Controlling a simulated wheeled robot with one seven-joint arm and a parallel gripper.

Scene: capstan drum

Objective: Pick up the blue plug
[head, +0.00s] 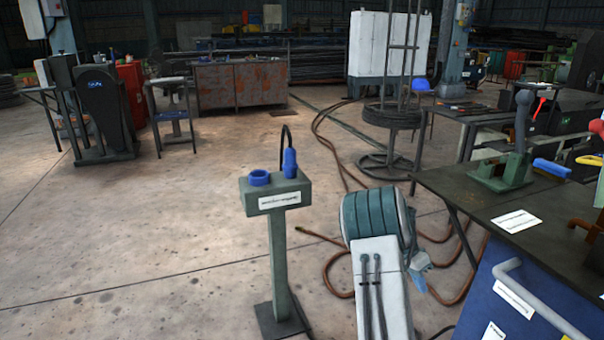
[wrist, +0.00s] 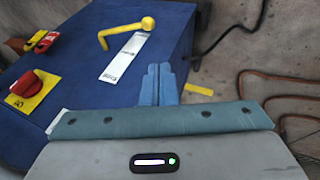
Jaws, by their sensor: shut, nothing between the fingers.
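The blue plug (head: 290,162) stands upright on the right part of the top of a grey-green pedestal (head: 279,228). A black cable arches from the plug's upper end. A blue ring-shaped socket (head: 259,178) sits beside it on the left of the same top. My gripper (wrist: 159,84) shows two light blue fingers pressed together, empty, in front of a blue cabinet in the wrist view. The plug is not in the wrist view. In the head view my arm stands to the right of the pedestal, apart from the plug, and mostly hides my gripper.
The blue cabinet (wrist: 75,58) carries a yellow lever (wrist: 127,32) and a red knob (wrist: 27,84). A dark workbench (head: 455,187) with tools stands at the right. Brown hoses (head: 335,262) lie on the floor behind my arm. The floor left of the pedestal is clear.

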